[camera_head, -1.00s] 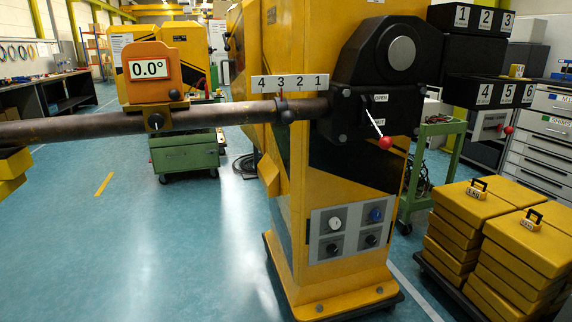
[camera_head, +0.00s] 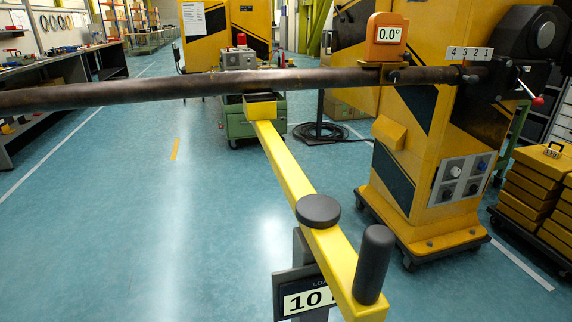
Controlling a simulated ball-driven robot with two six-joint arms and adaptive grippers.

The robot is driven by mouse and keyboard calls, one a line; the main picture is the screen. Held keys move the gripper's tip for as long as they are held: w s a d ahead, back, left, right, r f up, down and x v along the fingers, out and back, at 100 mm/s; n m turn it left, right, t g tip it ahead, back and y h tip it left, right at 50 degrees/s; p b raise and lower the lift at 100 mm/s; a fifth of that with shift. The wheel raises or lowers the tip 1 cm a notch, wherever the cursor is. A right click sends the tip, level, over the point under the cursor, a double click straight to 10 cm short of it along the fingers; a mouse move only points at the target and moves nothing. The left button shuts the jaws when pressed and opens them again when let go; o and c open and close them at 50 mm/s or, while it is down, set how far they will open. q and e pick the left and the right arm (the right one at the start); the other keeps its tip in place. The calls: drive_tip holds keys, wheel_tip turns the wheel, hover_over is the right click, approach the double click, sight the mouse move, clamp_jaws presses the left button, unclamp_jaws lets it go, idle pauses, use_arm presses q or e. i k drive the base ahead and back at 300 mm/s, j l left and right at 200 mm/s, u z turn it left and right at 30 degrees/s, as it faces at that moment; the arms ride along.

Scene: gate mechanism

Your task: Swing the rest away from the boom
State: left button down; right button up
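The boom (camera_head: 200,84) is a long dark brown bar running level across the head view from the left edge to the gate machine (camera_head: 440,130). The rest (camera_head: 290,178) is a yellow arm running from the near right up to a yellow cradle (camera_head: 260,106) just under the boom. Whether the cradle touches the boom I cannot tell. A round dark pivot cap (camera_head: 318,210) sits on the rest, and an upright dark handle (camera_head: 373,264) stands at its near end. Neither of my grippers is in view.
An orange display (camera_head: 387,37) on the boom reads 0.0°. A lever with a red knob (camera_head: 537,101) is on the machine. Yellow weights (camera_head: 540,190) are stacked at the right. A sign (camera_head: 304,298) reading 10 is below the rest. The floor at left is open.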

sight(355, 281)
drive_tip(key=k+l, duration=0.15)
drive_tip(key=l, duration=0.25)
drive_tip(key=i+l+u, duration=0.15)
drive_tip(key=l, duration=0.8)
drive_tip(key=l+u, duration=0.15)
drive_tip(key=l, duration=0.85)
drive_tip(key=i+l+u, duration=0.3)
drive_tip(key=i+l, duration=0.7)
drive_tip(key=i, duration=0.5)
drive_tip(key=j+u, duration=0.05)
